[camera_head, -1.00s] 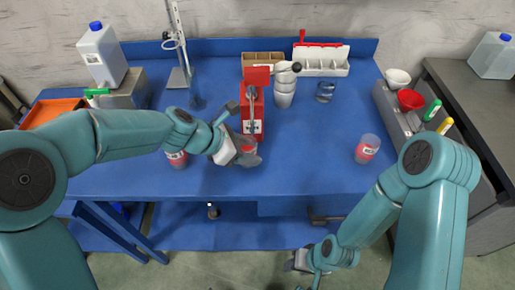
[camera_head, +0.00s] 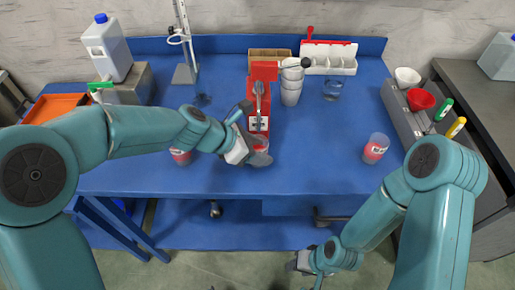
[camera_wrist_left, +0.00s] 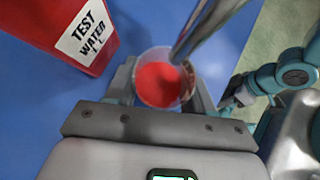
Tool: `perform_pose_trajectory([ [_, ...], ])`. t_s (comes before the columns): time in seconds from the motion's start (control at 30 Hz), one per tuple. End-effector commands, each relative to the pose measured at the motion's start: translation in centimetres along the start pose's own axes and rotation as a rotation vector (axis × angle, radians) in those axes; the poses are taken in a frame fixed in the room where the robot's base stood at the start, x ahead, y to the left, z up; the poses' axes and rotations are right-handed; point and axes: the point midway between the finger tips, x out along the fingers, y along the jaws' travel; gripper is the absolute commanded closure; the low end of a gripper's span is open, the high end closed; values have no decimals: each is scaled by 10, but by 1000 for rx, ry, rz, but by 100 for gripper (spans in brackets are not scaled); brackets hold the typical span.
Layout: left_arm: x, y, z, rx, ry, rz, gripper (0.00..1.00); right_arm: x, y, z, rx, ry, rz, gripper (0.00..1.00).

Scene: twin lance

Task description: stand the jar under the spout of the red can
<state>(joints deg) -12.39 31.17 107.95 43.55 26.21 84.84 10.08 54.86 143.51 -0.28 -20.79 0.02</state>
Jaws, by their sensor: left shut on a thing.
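The red can (camera_head: 260,122) stands near the middle of the blue bench; its "TEST WATER" label shows in the left wrist view, where the can (camera_wrist_left: 60,28) is at upper left. Its metal spout (camera_wrist_left: 210,22) reaches down over the mouth of the clear jar (camera_wrist_left: 143,78) with red inside. My left gripper (camera_wrist_left: 160,85) is shut on this jar, one finger on each side. In the head view the held jar (camera_head: 261,158) is just in front of the can. I cannot tell whether it touches the bench. My right gripper (camera_head: 303,262) hangs low before the bench, its jaws unclear.
Similar red-labelled jars stand at right (camera_head: 376,148) and at left (camera_head: 181,156), partly behind my left arm. Stacked cups (camera_head: 291,85) and a blue glass (camera_head: 332,90) stand right of the can. The bench between the glass and right jar is clear.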

Motion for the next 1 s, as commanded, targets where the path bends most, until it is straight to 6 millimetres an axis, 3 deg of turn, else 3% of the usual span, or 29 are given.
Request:
perform_pose_trajectory([
  [0.07,4,0,-2,0,0,-1,80,3,1,0,0,0,0,57],
  [0.1,3,0,-2,1,0,0,41,2,1,0,0,0,0,57],
  [0.17,3,0,-1,1,0,0,21,2,1,0,0,0,0,57],
  [0.57,-6,1,2,0,-1,2,21,-3,-1,0,0,0,0,57],
  [1.0,-100,1,2,1,-1,3,21,-18,-7,0,0,0,0,57],
])
